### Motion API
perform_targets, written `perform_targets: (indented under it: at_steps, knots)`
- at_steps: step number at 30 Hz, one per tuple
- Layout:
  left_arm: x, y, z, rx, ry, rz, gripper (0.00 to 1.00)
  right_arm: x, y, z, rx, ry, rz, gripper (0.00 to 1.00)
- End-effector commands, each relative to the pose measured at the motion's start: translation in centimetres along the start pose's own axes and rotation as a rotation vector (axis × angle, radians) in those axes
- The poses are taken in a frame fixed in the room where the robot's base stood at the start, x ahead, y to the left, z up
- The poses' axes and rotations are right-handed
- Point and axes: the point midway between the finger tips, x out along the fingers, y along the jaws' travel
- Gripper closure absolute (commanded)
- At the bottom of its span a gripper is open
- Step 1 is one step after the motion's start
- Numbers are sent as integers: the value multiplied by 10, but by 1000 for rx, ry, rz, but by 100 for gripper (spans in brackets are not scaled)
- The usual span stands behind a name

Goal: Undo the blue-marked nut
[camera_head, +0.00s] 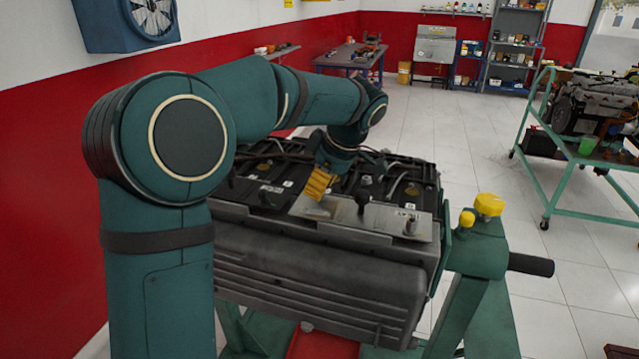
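The engine (320,265) is a dark block on a green stand, with a cluttered top of covers, hoses and posts. My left arm comes in from the left and reaches over it. My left gripper (320,184) points down at the middle of the engine top, beside a grey metal plate (376,219). Yellow ribbed parts show at its tip; their outline is too small to tell whether the fingers are open or shut, or whether they hold anything. I cannot make out a blue-marked nut; it may be hidden by the gripper or too small. My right gripper is not in view.
The green stand (478,256) has yellow knobs (489,205) and a black handle (530,264) at right. A green cart (575,170) carries another engine further right. A workbench (350,60) and shelves (515,45) stand at the back. The tiled floor between is clear.

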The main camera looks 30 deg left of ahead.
Motion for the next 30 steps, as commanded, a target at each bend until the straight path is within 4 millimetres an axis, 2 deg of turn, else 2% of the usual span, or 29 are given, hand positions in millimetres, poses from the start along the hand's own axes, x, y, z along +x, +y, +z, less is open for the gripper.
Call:
perform_targets:
  at_steps: [10,14,30]
  knots:
    - [-2,0,-2,-2,1,2,51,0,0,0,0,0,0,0]
    - [-10,0,-2,-2,1,4,51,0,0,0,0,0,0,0]
    - [-106,1,0,-1,1,5,51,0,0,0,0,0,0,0]
